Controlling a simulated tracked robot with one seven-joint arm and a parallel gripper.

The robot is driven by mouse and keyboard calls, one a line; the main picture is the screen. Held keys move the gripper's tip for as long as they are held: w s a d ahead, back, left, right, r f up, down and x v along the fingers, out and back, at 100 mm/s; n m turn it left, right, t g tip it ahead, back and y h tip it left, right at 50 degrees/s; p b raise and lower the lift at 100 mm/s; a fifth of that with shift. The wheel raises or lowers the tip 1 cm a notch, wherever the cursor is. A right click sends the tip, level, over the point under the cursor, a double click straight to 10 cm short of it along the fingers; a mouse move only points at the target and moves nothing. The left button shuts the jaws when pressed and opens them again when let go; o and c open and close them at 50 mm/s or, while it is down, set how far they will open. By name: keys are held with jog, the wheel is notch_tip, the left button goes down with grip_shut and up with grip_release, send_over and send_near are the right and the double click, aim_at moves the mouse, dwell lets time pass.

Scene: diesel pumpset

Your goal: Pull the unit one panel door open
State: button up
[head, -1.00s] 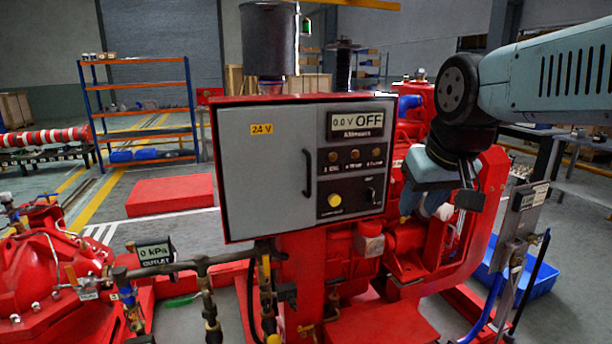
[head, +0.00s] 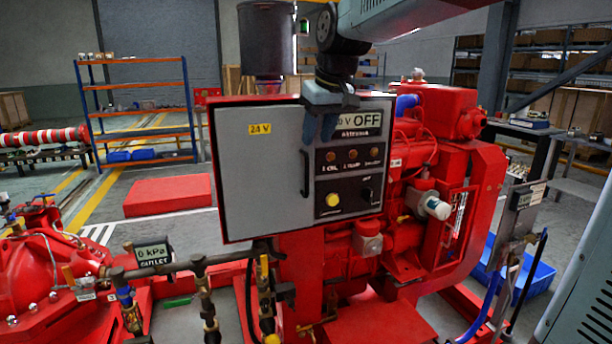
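The unit one panel is a red-edged grey box with a flat grey door (head: 255,180) on its left part, bearing a yellow 24 V label. The door looks shut, flush with the panel front. Its black upright handle (head: 306,173) is near the door's right edge. My gripper (head: 320,136) points down at the panel's upper middle, just above the handle and apart from it. Its two blue fingers are spread with a gap between them, and nothing is held. It hides part of the voltage display (head: 362,122). Its distance from the panel face is hard to tell.
The control face with a yellow button (head: 333,199) and a black knob (head: 367,194) is right of the handle. A dark cylinder (head: 267,40) stands above the panel. Pipes with an outlet gauge (head: 153,252) run below left. The red engine (head: 440,190) is at right.

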aim_at(308, 172)
jog(key=x, duration=1.2)
jog(key=shift+w+a, duration=0.1)
grip_shut()
jog(key=shift+a, duration=0.1)
jog(key=shift+d, duration=0.2)
